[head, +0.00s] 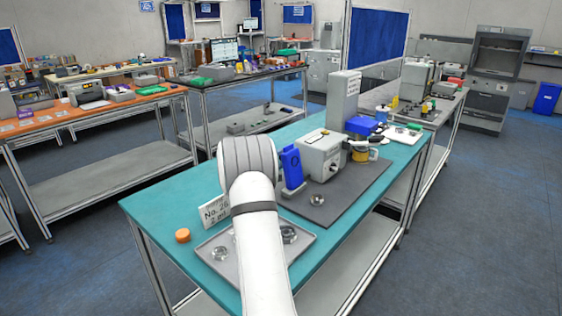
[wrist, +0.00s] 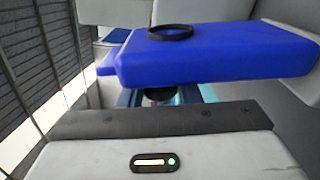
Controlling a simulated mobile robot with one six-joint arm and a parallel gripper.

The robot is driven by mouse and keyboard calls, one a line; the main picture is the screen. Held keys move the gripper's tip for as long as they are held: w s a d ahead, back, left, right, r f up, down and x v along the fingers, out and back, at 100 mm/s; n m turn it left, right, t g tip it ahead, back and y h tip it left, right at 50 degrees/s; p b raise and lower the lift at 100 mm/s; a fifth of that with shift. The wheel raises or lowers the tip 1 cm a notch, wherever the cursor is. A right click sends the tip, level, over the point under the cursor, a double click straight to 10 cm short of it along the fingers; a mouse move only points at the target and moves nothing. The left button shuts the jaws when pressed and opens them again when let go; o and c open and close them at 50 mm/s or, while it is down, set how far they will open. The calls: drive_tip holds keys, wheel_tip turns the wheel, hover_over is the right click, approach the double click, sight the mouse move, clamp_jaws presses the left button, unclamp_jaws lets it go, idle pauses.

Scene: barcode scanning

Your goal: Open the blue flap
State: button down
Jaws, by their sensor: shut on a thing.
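The blue flap (head: 291,167) stands upright and slightly tilted at the left side of the white box-shaped machine (head: 322,155) in the head view. In the wrist view the flap (wrist: 215,52) fills the upper middle, with a dark ring on its face. The pale housing and dark front edge of my gripper (wrist: 160,122) are in the foreground, right by the flap. My gripper is shut on the flap, though its fingertips are mostly hidden. In the head view my white arm hides my gripper.
The machine stands on a dark grey mat (head: 362,185) on the teal table (head: 165,205). A grey tray (head: 215,262) with metal parts and an orange cap (head: 182,235) are near the front.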

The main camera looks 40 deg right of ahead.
drive_tip(key=shift+s+m+b, duration=0.6)
drive_tip(key=shift+m+b, duration=0.1)
drive_tip(key=shift+b, duration=1.85)
drive_tip(key=shift+s+d+r+m+b, duration=0.1)
drive_tip(key=shift+s+r+m+b, duration=0.15)
drive_tip(key=shift+b, duration=0.55)
drive_tip(key=shift+r, duration=0.15)
drive_tip(key=c, duration=1.1)
unclamp_jaws()
drive_tip(key=shift+s+a+b, duration=0.2)
drive_tip(key=shift+a+b, duration=0.15)
drive_tip(key=shift+a, duration=1.65)
drive_tip(key=shift+s+a+b, duration=0.15)
drive_tip(key=shift+a+b, duration=0.2)
drive_tip(key=shift+a, duration=1.6)
